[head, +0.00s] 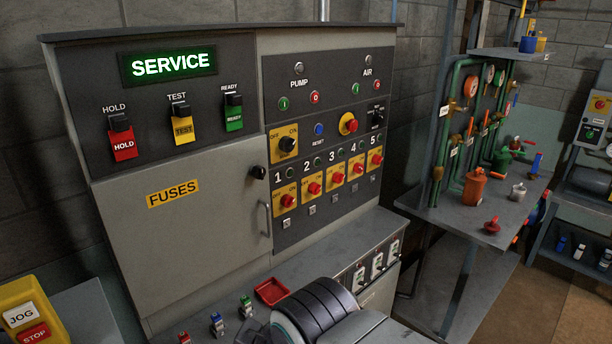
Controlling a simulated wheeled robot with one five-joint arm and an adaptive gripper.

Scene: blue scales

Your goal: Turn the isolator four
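The isolator four (358,168) is a red knob on a yellow plate under the number 4. It is fourth in the row of isolators on the dark panel of the grey cabinet. Its knob is small here, and I cannot read its exact position. Isolator three (337,178) is close on its left and isolator five (376,159) close on its right. My arm shows at the bottom centre, below and well apart from the row.
Isolator one (287,200) and isolator two (313,188) are further left. A grey fuse door (180,245) has a handle beside the row. A ledge below holds a red tray (271,292). A shelf (480,215) with pipes and valves stands to the right.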

